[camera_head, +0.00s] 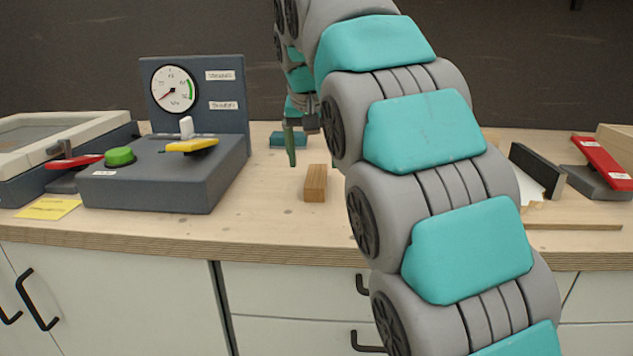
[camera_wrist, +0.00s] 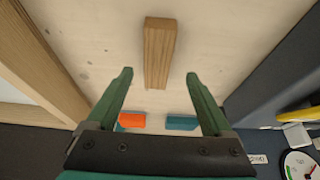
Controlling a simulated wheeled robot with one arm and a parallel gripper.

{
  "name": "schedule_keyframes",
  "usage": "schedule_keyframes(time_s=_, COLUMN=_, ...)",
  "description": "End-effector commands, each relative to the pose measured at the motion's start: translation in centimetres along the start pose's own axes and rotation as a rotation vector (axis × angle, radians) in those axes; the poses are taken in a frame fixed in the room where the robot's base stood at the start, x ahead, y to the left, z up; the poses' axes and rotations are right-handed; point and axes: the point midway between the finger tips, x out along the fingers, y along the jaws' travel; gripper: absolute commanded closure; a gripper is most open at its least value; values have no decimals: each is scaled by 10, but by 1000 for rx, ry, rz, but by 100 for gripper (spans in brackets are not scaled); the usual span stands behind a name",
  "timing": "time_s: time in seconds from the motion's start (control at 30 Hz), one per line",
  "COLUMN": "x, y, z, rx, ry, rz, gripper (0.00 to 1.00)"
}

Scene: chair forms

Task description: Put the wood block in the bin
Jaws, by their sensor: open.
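The wood block (camera_head: 315,183) is a small brown bar lying on the bench, just left of my arm in the head view. In the wrist view, the wood block (camera_wrist: 159,50) lies lengthwise, with its near end between my fingertips and the rest beyond them. My gripper (camera_wrist: 158,76) is open and empty, with a gap on both sides of the block. In the head view only one green finger shows clearly, behind the block. I cannot make out the bin for certain; a wooden wall (camera_wrist: 42,58) stands at the left in the wrist view and may belong to it.
A grey control panel (camera_head: 160,175) with gauge, green button and yellow lever stands left of the block. A teal block (camera_wrist: 181,123) and an orange block (camera_wrist: 132,120) lie near my fingers. A red-handled device (camera_head: 601,165) stands right. My arm hides the bench's middle right.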

Motion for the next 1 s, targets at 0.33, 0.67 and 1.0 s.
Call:
schedule_keyframes(time_s=0.33, x=39, y=4, z=0, rx=-1, ry=-5, rz=1, gripper=15)
schedule_keyframes(time_s=0.67, x=45, y=4, z=-1, rx=-1, ry=-1, rz=1, gripper=17)
schedule_keyframes(time_s=1.0, x=44, y=4, z=-1, rx=0, ry=-1, rz=1, gripper=55)
